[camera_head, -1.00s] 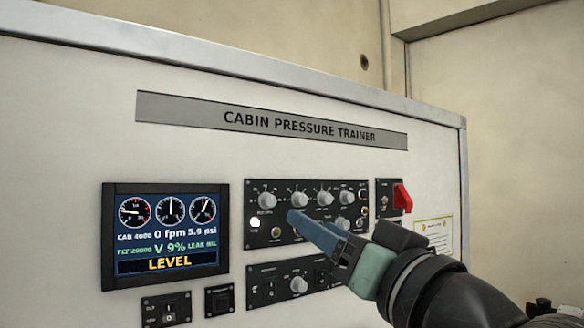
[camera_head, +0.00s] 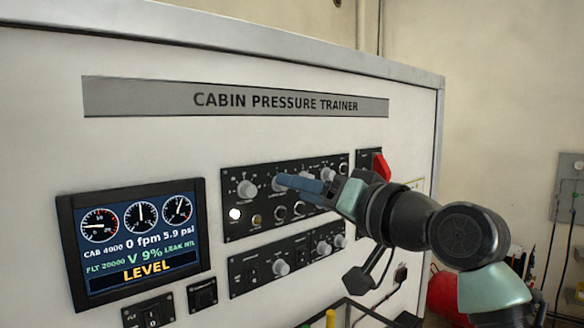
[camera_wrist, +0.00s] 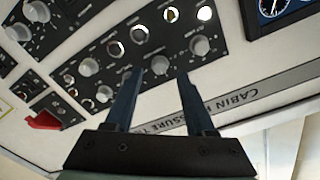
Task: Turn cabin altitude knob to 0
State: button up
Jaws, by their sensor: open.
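The upper control panel (camera_head: 234,232) carries a row of grey knobs. Its labels are too small to read, so I cannot tell from print which knob is cabin altitude. My gripper (camera_head: 281,181) reaches from the right to the second knob from the left, which it partly covers. In the wrist view, the fingers of my gripper (camera_wrist: 158,73) are open, with that grey knob (camera_wrist: 160,65) showing between and just past the tips. Contact cannot be told. The first knob (camera_head: 247,189) is free to the left. The display (camera_head: 140,232) reads CAB 4000, 0 fpm, LEVEL.
Neighbouring knobs stand close on the panel, such as the outer knob (camera_wrist: 200,45). A lit white button (camera_head: 235,214) sits below the first knob. A red switch guard (camera_head: 381,166) sticks out on the right. A lower panel (camera_head: 242,281) holds more knobs and switches.

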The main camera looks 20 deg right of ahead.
jog(key=shift+p+x, duration=0.45)
jog(key=shift+x, duration=0.95)
grip_shut()
